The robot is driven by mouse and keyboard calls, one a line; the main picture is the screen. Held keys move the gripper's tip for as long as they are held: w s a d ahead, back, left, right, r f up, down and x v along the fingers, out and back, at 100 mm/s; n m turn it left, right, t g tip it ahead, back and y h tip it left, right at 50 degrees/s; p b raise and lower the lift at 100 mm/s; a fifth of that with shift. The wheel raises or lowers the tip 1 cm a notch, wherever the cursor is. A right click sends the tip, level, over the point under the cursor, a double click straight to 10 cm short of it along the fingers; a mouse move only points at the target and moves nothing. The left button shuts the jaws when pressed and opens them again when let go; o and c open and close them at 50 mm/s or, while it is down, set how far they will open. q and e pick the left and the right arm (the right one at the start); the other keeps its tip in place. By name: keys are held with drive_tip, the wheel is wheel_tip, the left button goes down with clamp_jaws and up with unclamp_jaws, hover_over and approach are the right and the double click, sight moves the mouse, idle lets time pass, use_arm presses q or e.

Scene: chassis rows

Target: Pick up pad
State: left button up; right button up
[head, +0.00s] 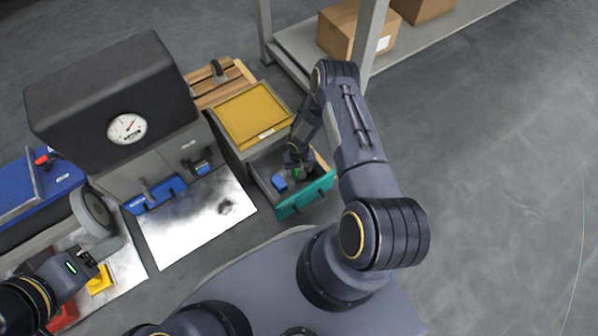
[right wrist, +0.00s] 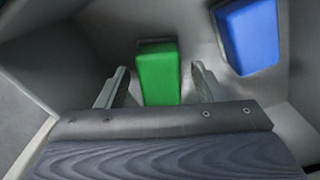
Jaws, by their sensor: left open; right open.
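A green pad (head: 298,174) and a blue pad (head: 279,183) lie in an open drawer (head: 320,188) with a teal front. My right gripper (head: 296,158) reaches down into the drawer, over the green pad. In the right wrist view, the green pad (right wrist: 158,75) stands between the two open fingers of the gripper (right wrist: 159,82), with a visible gap on each side. The blue pad (right wrist: 248,38) lies to the right, outside the fingers. My left gripper (head: 90,260) is open at the lower left, close to a yellow block (head: 100,280).
A yellow tray (head: 252,115) sits on the cabinet above the drawer. A dark machine with a dial (head: 127,128) stands to the left, beside a shiny metal plate (head: 190,220). A shelf with cardboard boxes (head: 345,35) is behind. The floor at right is clear.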

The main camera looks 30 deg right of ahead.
drive_tip(key=c, duration=1.1)
wheel_tip(320, 180, up, 10)
drive_tip(key=p, duration=0.4)
